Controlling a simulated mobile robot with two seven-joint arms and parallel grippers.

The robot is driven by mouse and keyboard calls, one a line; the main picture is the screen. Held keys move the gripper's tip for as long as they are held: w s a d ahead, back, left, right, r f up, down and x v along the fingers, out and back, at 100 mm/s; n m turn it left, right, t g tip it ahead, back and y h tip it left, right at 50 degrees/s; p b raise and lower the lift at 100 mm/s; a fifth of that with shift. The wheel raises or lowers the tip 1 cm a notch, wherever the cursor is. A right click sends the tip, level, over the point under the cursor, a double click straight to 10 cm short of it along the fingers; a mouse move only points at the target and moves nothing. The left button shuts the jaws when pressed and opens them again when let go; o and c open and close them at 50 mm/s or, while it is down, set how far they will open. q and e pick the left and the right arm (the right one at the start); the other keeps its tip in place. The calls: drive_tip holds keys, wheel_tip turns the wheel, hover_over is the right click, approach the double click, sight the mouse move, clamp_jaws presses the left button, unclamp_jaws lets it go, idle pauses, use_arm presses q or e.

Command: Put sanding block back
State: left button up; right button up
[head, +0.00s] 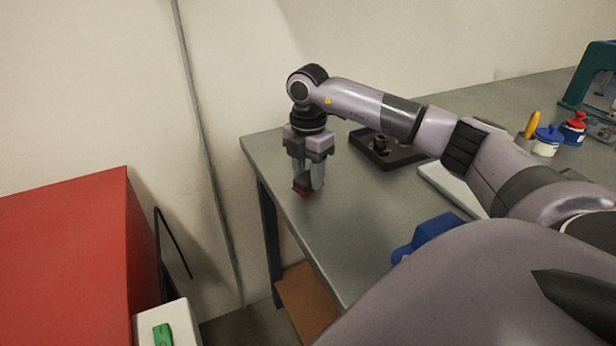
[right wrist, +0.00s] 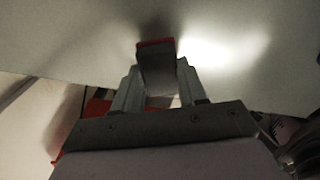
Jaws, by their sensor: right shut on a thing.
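My right gripper (head: 309,180) is pointing down over the left end of the grey workbench (head: 345,235). It is shut on the sanding block (head: 301,190), a small dark block with a red face. The block is at or just above the bench top; I cannot tell if it touches. In the right wrist view the block (right wrist: 157,68) sits between the two fingers of the gripper (right wrist: 156,82), red edge outermost. The fingers hide part of the block. My left gripper is not in view.
A black tray-like fixture (head: 387,152) lies behind the forearm. A blue object (head: 428,237) is near the bench's front edge. Blue- and red-lidded containers (head: 548,140) and a teal machine (head: 590,80) stand at the right. A red cabinet (head: 65,250) is at left.

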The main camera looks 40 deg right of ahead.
sight(308, 177)
drive_tip(key=shift+f, duration=0.65)
drive_tip(key=shift+f, duration=0.2)
drive_tip(key=o, duration=0.9)
drive_tip(key=shift+o, duration=0.2)
drive_tip(key=shift+r, duration=0.2)
wheel_tip(308, 177, up, 12)
